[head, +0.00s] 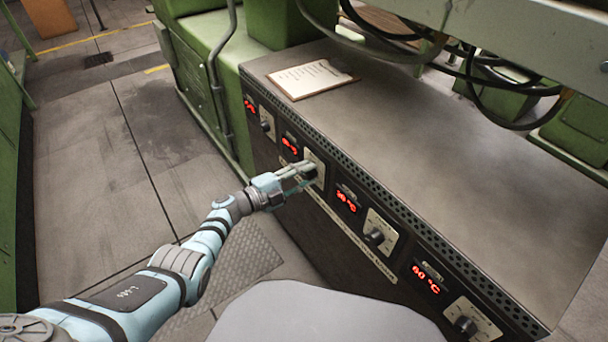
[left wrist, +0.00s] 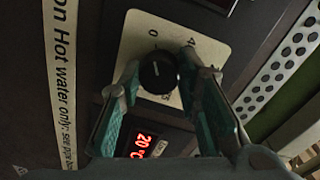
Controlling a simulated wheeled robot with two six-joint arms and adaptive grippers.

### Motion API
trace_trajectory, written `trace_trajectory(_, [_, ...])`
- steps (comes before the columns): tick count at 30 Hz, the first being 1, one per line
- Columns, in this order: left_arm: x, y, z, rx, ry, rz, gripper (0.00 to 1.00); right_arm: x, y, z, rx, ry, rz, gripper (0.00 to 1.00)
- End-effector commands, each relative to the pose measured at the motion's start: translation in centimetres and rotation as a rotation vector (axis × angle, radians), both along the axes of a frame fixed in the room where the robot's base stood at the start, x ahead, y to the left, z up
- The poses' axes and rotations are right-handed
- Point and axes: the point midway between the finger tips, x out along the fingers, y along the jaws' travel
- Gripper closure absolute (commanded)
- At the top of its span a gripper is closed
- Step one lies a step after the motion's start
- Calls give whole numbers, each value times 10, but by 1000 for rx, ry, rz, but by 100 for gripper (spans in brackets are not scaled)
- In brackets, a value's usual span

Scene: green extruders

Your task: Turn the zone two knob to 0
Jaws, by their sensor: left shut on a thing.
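The heater panel has a row of dark knobs on pale dial plates, each with a red display to its left in the head view. My left gripper (head: 308,172) is at the second knob from the left and hides it there. In the left wrist view this black knob (left wrist: 159,72) sits between the two teal fingers of my left gripper (left wrist: 161,66), which is shut on it. Its pale plate (left wrist: 208,47) carries printed numbers, partly hidden by the fingers. The exact pointer direction is hard to tell. The display (left wrist: 146,143) beside it reads 20 °C. My right gripper is not in view.
Other knobs are at the far left (head: 266,126), to the right (head: 374,237) and at the near right (head: 465,325). A paper on a board (head: 312,78) lies on the cabinet top (head: 440,150). Cables (head: 480,75) hang above. The floor (head: 90,190) at left is clear.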

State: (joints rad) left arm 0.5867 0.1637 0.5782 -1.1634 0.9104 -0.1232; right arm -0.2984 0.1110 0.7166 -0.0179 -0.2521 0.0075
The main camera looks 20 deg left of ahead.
Motion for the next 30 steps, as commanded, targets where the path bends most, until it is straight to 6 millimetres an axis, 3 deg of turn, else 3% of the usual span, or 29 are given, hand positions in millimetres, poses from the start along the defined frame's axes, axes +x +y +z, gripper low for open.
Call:
trace_trajectory(4, [1, 0, 1, -1, -1, 2, 97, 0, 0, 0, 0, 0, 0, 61])
trace_trajectory(5, [1, 0, 1, -1, -1, 2, 66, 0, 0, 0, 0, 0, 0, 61])
trace_trajectory(8, [0, 0, 1, 0, -2, 1, 50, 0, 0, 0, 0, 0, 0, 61])
trace_trajectory(20, [-4, 4, 0, 1, -2, 1, 49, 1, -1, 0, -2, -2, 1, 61])
trace_trajectory(25, [-27, 23, 1, 5, -3, -1, 49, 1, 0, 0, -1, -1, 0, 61])
trace_trajectory(30, [-64, 57, 3, 5, 0, 0, 49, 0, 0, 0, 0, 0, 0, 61])
